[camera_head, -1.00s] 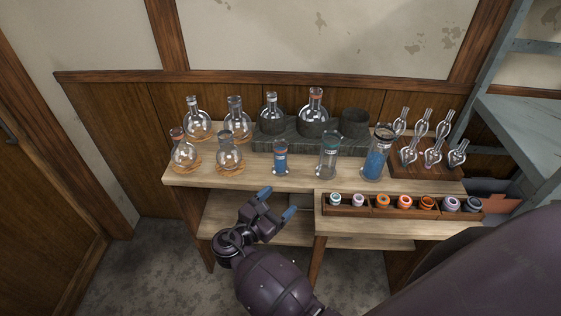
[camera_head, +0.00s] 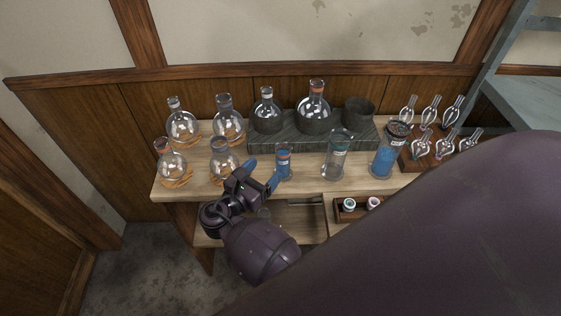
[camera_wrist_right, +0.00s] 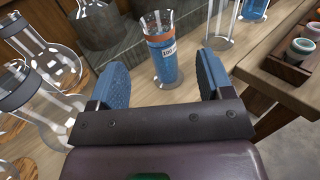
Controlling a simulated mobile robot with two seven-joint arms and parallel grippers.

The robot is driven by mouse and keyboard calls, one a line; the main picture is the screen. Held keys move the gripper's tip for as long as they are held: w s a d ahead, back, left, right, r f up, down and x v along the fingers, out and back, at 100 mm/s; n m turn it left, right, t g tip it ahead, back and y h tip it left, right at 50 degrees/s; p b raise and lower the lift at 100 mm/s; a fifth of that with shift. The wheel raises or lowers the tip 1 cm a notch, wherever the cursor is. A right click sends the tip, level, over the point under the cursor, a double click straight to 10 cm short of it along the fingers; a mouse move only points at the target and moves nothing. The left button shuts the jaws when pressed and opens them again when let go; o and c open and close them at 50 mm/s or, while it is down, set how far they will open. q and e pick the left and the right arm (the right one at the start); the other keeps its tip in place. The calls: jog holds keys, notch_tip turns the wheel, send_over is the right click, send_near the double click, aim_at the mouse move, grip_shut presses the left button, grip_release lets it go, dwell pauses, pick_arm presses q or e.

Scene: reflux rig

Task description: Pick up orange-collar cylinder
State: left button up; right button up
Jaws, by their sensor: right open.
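The orange-collar cylinder (camera_head: 283,163) is a small glass cylinder with blue liquid and an orange band. It stands upright near the front edge of the wooden bench. In the right wrist view the cylinder (camera_wrist_right: 164,60) shows its orange collar and white label, just beyond and between the fingers. My right gripper (camera_head: 262,173) is open with blue finger pads, just left of and in front of the cylinder in the head view. Nothing is held in it. My left gripper is not in view.
A clear cylinder (camera_head: 336,157) and a larger blue-filled cylinder (camera_head: 385,158) stand to the right. A round flask (camera_head: 223,163) is close on the left. A grey flask stand (camera_head: 290,143) is behind. My purple arm hides the bench's right front.

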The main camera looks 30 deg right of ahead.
aim_at(278, 155)
jog(key=x, duration=0.9)
jog(key=shift+w+d+f+p, duration=0.15)
jog(key=shift+p, duration=0.15)
jog(key=shift+c, duration=0.4)
jog(key=c, duration=1.2)
grip_shut()
jog(key=shift+r, duration=0.2)
